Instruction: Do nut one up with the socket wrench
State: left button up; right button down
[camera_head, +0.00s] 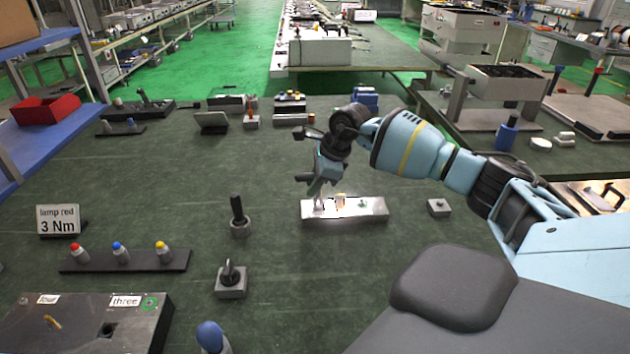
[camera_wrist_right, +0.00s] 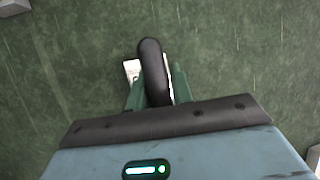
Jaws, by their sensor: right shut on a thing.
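My right gripper (camera_head: 318,186) points down at the left end of a shiny metal block (camera_head: 375,209) on the green table. In the right wrist view the gripper (camera_wrist_right: 154,92) is shut on a black rounded handle (camera_wrist_right: 152,62), which looks like that of the socket wrench. The tool's lower end is hidden in the wrist view and too small to make out in the head view. Small yellow and green marks show on the block's top. I cannot tell which part is nut one. My left gripper is not in view.
A black-handled tool (camera_head: 237,208) stands in a holder left of the block. A grey block with a dark hook (camera_head: 231,280) is nearer. A rack (camera_head: 180,260) holds red-, blue- and yellow-topped pieces. A sign (camera_head: 58,221) reads "lamp red 3 Nm". A small grey block (camera_head: 439,207) sits right.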

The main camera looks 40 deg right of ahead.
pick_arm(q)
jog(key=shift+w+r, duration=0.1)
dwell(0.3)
pick_arm(e)
jog(key=shift+d+m+h+p, duration=0.15)
jog(key=shift+m+h+p, duration=0.55)
jog(key=shift+m, duration=0.7)
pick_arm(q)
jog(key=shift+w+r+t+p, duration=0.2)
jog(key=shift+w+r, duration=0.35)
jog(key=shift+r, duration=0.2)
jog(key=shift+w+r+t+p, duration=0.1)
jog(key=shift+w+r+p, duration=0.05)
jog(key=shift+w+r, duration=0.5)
pick_arm(e)
jog(key=shift+w+d+m+t, duration=0.1)
jog(key=shift+m+t, duration=0.2)
jog(key=shift+m, duration=0.3)
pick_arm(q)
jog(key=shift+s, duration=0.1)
